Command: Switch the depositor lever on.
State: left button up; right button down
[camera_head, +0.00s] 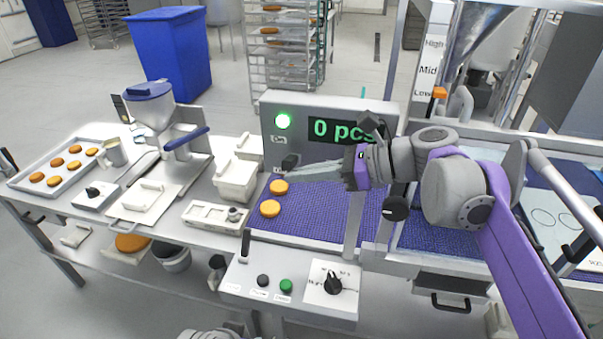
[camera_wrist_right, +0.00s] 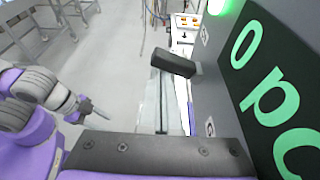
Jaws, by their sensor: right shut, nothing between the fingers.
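The depositor lever appears to be the short black handle (camera_head: 290,161) on the grey display panel, between two small labels. In the right wrist view it is a dark bar (camera_wrist_right: 173,62) sticking out from the panel. My right gripper (camera_head: 296,172) is shut and empty, its pale fingertips close by the handle. In the right wrist view its fingers (camera_wrist_right: 168,108) reach towards the handle; I cannot tell whether they touch it. My left gripper (camera_wrist_right: 97,108) shows small at the left of the right wrist view, far from the lever; its jaw state is unclear.
The panel has a lit green lamp (camera_head: 283,121) and a "0 pcs" display (camera_head: 335,130). Below lie a purple belt (camera_head: 310,220) with two orange rounds and a control box (camera_head: 300,290). A hopper machine (camera_head: 160,120) and tray of rounds (camera_head: 25,190) stand left.

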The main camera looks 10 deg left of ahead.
jog(key=shift+w+r+p, duration=0.1)
jog(key=shift+r+p, duration=0.4)
jog(key=shift+r, duration=0.5)
jog(key=shift+w+d+r, duration=0.1)
jog(key=shift+d, duration=0.25)
jog(key=v, duration=0.9)
jog(key=shift+s+d+f+b, duration=0.25)
jog(key=shift+d+b, duration=0.05)
jog(key=shift+d, duration=0.2)
